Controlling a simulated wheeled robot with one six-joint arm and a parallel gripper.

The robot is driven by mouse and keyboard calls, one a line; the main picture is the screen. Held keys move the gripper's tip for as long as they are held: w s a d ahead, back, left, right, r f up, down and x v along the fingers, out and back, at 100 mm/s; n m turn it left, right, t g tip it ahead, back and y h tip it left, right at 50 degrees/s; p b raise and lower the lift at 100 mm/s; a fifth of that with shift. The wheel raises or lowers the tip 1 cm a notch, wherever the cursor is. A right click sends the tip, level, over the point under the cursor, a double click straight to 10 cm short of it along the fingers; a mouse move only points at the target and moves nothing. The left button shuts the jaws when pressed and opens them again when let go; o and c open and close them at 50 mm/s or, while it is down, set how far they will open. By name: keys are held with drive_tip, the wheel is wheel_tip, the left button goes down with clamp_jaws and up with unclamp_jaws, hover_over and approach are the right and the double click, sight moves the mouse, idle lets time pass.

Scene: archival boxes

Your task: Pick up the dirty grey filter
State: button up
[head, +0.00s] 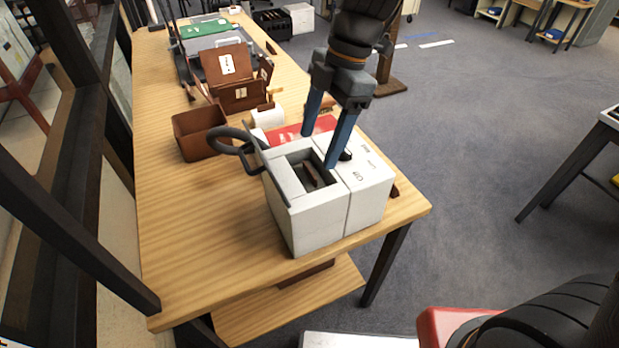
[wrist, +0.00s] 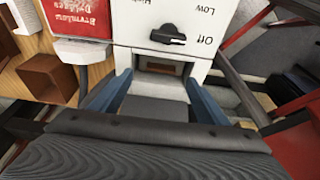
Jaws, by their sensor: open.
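A white machine (head: 318,226) with a handle stands at the near end of the wooden table. Its top has a square opening, dark inside, with a brownish piece (head: 311,172) in it. My gripper (head: 318,150) is open above the machine, fingers pointing down beside the opening. In the wrist view my gripper (wrist: 157,78) spans the opening, where a grey surface (wrist: 157,84) and a brown strip (wrist: 160,67) show. I cannot tell whether the grey surface is the dirty grey filter or part of the machine. Nothing is visibly held.
A black dial (wrist: 168,35) marked Off, Low and High is on the machine. A black curved handle (head: 232,140) rises at its left. A red lettered item (wrist: 84,18) lies close behind. A brown open box (head: 201,132) and brown folders (head: 235,80) stand further back. The table's left front is clear.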

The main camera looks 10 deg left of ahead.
sight(310, 170)
drive_tip(key=shift+p+x, duration=1.15)
drive_tip(key=shift+x, duration=1.95)
drive_tip(key=shift+s, duration=0.15)
drive_tip(key=c, duration=1.4)
drive_tip(key=shift+r, duration=0.15)
